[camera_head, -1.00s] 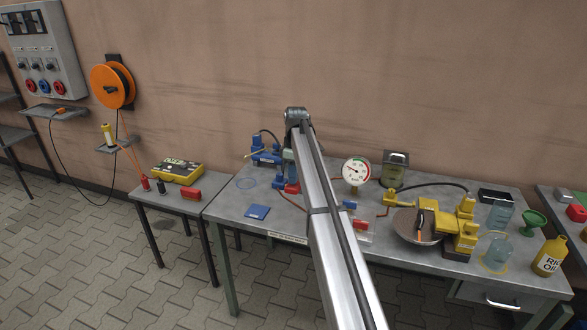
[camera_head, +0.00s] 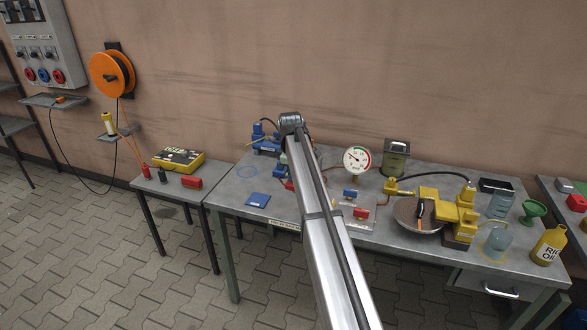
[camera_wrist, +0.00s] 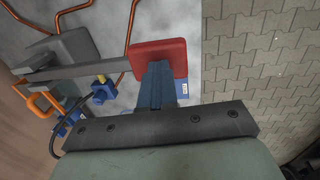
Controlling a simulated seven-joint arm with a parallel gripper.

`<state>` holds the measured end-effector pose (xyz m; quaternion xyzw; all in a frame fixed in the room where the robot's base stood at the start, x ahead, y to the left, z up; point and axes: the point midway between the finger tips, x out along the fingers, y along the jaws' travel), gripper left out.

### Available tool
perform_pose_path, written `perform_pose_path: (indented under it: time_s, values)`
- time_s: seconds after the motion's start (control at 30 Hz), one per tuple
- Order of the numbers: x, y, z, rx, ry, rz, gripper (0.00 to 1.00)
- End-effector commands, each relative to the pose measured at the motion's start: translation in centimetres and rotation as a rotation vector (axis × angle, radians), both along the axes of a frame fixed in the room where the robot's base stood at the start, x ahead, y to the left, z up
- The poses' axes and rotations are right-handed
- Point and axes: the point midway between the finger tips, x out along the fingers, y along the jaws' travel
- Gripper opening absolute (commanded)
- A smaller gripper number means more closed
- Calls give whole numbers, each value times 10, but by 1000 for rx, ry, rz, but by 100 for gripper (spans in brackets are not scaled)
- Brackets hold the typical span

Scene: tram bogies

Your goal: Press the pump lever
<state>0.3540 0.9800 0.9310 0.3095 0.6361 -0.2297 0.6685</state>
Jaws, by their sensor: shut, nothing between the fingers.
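The pump lever shows in the wrist view as a flat grey bar (camera_wrist: 85,70) with a red pad (camera_wrist: 172,50) at its end. It runs out from a grey block at the upper left. My gripper (camera_wrist: 157,68) is shut and empty, its blue-grey fingers overlapping the lower edge of the red pad. I cannot tell whether they touch it. In the head view my arm hides the gripper and most of the lever area. A bit of red (camera_head: 289,186) shows beside the arm.
Blue fittings (camera_head: 267,139) stand at the back left of the workbench (camera_head: 235,202). A pressure gauge (camera_head: 357,160), a yellow device (camera_head: 460,213), glass jars and an oil bottle (camera_head: 548,245) stand to the right. A blue pad (camera_head: 258,200) lies at the front left. Copper pipes (camera_wrist: 133,20) run near the lever.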

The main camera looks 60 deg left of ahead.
Motion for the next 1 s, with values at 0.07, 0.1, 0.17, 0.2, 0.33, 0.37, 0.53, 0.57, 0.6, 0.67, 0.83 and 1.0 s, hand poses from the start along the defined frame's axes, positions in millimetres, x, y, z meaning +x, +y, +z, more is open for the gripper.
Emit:
perform_pose_path:
  time_s: [0.07,0.1,0.17,0.2,0.33,0.37,0.53,0.57,0.6,0.67,0.83,1.0]
  values:
    - [0,-1,-9,-6,4,-1,0]
    - [0,-2,-13,-6,5,-1,0]
    - [-1,-2,-19,-8,5,-1,0]
    - [-2,-3,-24,-8,6,-1,0]
    - [-4,-6,-40,29,-30,-1,0]
    - [-4,-6,-44,40,-43,-1,0]
    - [-2,-3,-64,82,-85,-1,0]
    - [-2,-2,-67,82,-84,-1,0]
    - [-2,-2,-71,81,-83,-1,0]
    - [-1,-1,-75,81,-83,-1,0]
    - [0,0,-84,81,-82,-1,0]
    - [0,0,-88,78,-80,-2,0]
